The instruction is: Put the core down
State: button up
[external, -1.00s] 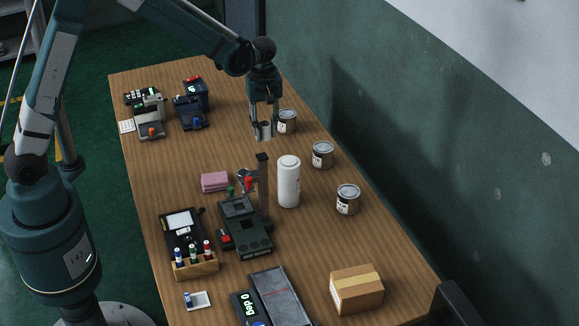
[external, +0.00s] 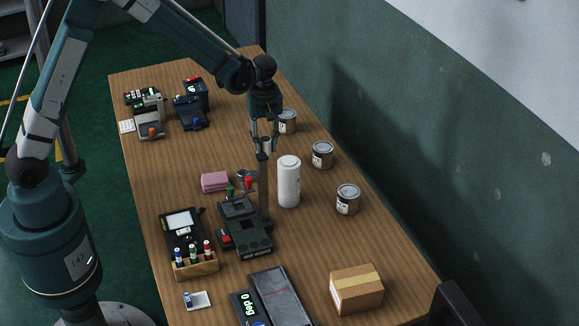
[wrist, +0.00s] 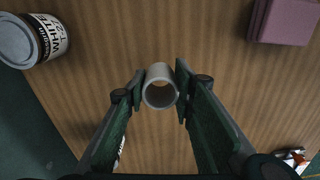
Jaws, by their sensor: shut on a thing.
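The core is a short grey hollow tube (external: 266,144). In the wrist view the core (wrist: 160,73) sits between both fingertips, its open end facing the camera. My gripper (external: 264,149) is shut on it, and the fingers also show in the wrist view (wrist: 160,88). Bare striped wood of the table (wrist: 205,50) lies under the core. The fingertips overlap the top of the dark upright post (external: 263,185) in the external view. I cannot tell whether the core touches the table.
A tall white cylinder (external: 289,182) stands right of the post. Several paint cans (external: 322,154) line the right side. A pink block (external: 215,182) lies left. A black device (external: 246,228) stands at the post's foot. The table between the gripper and the back-left devices (external: 190,112) is clear.

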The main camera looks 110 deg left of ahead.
aim_at(266, 153)
jog(key=shift+f+b, duration=0.35)
jog(key=shift+f, duration=1.55)
jog(key=shift+f, duration=0.15)
jog(key=o, duration=0.8)
jog(key=shift+o, duration=0.2)
notch_tip(266, 153, up, 12)
jog(key=p, duration=0.2)
jog(key=shift+r, duration=0.2)
jog(key=shift+w, duration=0.1)
